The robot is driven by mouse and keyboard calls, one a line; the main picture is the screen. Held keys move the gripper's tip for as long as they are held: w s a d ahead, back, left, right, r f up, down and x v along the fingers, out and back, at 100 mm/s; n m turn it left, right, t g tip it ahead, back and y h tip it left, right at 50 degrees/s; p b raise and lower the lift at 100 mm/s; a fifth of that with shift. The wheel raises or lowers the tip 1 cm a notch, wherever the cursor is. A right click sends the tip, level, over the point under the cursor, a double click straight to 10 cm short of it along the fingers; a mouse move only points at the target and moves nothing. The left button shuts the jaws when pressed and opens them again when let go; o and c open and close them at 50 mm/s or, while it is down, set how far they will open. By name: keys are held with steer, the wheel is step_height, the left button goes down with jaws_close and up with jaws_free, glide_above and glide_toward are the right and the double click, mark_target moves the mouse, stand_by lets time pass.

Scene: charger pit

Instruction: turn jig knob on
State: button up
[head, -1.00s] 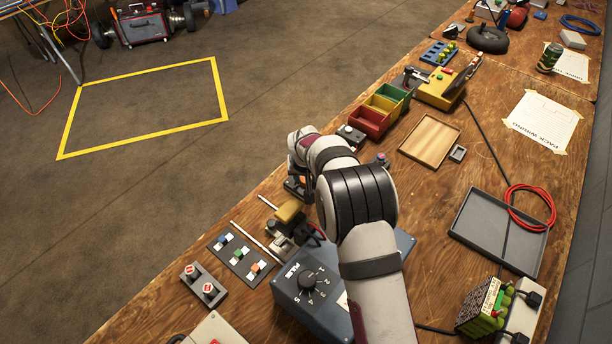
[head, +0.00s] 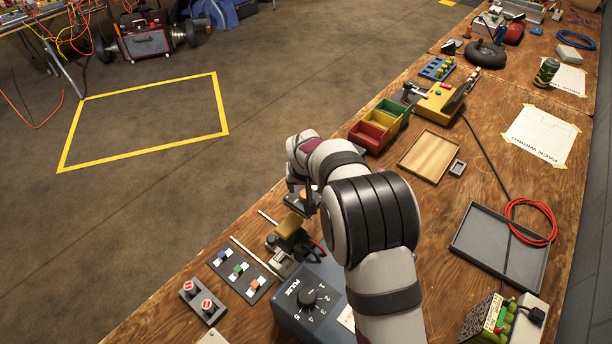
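Which control is the jig knob I cannot tell for sure. A black pointer knob (head: 308,298) with numbers around it and the word PULSE sits on a blue-grey box (head: 290,313) in the head view, below my arm. My gripper (head: 300,197) points down over the bench's left edge, beyond that box and apart from its knob. A dark plate with an orange part shows just beneath the gripper. My wrist and arm hide most of the fingers and the area around them, so their opening and any contact are unclear.
A clamp with a yellow handle (head: 290,225) stands between the gripper and the box. A panel of coloured switches (head: 240,270) and a plate with two red-topped buttons (head: 203,302) lie left. Red, yellow and green bins (head: 380,128) and a wooden tray (head: 428,156) lie beyond my arm.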

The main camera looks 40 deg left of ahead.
steer(key=v, duration=1)
steer(key=shift+d+r, duration=0.15)
steer(key=shift+r, duration=0.2)
steer(key=shift+s, duration=0.1)
steer(key=s+a+y, duration=0.3)
steer(key=a, duration=0.5)
steer(key=s+a+y, duration=0.3)
steer(key=a, duration=0.4)
steer(key=m+t+h, duration=0.9)
steer(key=t+h, duration=0.1)
glide_toward(303, 196)
steer(key=x, duration=0.8)
steer(key=shift+w+f, duration=0.15)
steer(key=shift+w, duration=0.25)
